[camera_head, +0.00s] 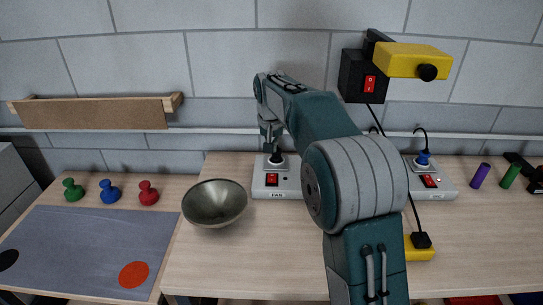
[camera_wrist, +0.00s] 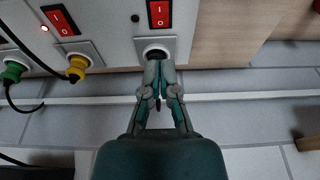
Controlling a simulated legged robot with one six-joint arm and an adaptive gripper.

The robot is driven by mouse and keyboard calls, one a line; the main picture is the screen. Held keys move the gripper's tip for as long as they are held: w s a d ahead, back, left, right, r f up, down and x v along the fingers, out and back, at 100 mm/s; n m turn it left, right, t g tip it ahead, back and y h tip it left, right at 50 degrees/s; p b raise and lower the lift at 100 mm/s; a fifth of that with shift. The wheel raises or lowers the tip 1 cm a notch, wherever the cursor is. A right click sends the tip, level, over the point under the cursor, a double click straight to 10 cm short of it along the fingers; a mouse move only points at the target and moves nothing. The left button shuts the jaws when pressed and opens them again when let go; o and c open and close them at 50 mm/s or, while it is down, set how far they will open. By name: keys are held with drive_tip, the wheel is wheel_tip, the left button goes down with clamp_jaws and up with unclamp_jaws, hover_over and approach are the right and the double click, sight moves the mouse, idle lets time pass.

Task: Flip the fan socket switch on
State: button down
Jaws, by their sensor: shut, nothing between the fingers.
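The fan socket (camera_head: 262,191), a white block labelled FAN, stands at the back of the table. Its red rocker switch (camera_head: 272,180) has a dark indicator dot beside it. The same switch shows at the top of the wrist view (camera_wrist: 158,12). A black plug or socket opening (camera_wrist: 154,53) lies behind the switch, partly covered by my fingertips. My gripper (camera_wrist: 160,66) is shut and empty, its fingertips over that black part, apart from the switch in the picture. In the head view my gripper (camera_head: 270,142) is above the block's back; contact cannot be told.
Another switch (camera_wrist: 62,20) with a lit red indicator adjoins a yellow plug (camera_wrist: 76,68) and green plug (camera_wrist: 14,70). A metal bowl (camera_head: 214,203) stands front left of the fan socket. My arm hides the middle of the strip. A black switch box (camera_head: 356,75) is above right.

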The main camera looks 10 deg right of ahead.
sight(272, 181)
drive_tip(key=x, duration=0.7)
drive_tip(key=s+x, duration=0.1)
drive_tip(key=x, duration=0.2)
drive_tip(key=shift+a+f, duration=0.1)
drive_tip(key=shift+f, duration=0.95)
drive_tip(key=shift+s+f, duration=0.15)
drive_tip(key=shift+f, duration=0.15)
drive_tip(key=shift+r, duration=0.1)
drive_tip(key=shift+r, duration=0.75)
drive_tip(key=shift+r, duration=0.3)
drive_tip(key=v, duration=1.1)
drive_tip(key=shift+r, duration=0.15)
